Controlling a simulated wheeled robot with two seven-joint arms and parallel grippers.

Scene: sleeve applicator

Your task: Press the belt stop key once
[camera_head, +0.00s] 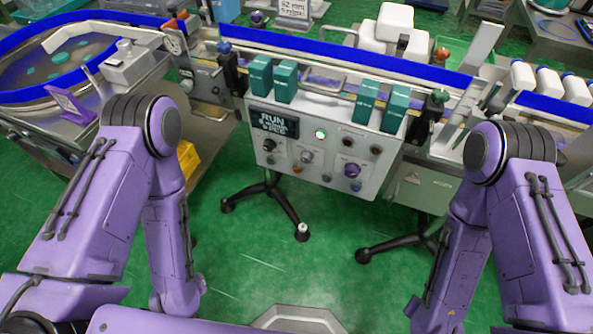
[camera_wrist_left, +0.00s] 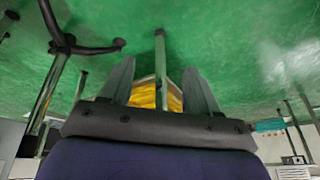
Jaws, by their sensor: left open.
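The control panel (camera_head: 325,152) faces me below the conveyor. It has a dark display reading RUN (camera_head: 273,122), a lit green button (camera_head: 320,134) and several knobs and small buttons, including a purple knob (camera_head: 352,170) and a black knob (camera_head: 268,145). The labels are too small to read, so I cannot tell which one is the belt stop key. My left gripper (camera_wrist_left: 159,66) is open and empty in the left wrist view, with green floor beyond its fingers. It is away from the panel. In the head view both arms hang bent and neither gripper shows.
White bottles (camera_head: 548,80) stand at the right. A round blue-rimmed table (camera_head: 90,22) is at the left. Black stand legs (camera_head: 280,205) spread below the panel; the green floor before it is open.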

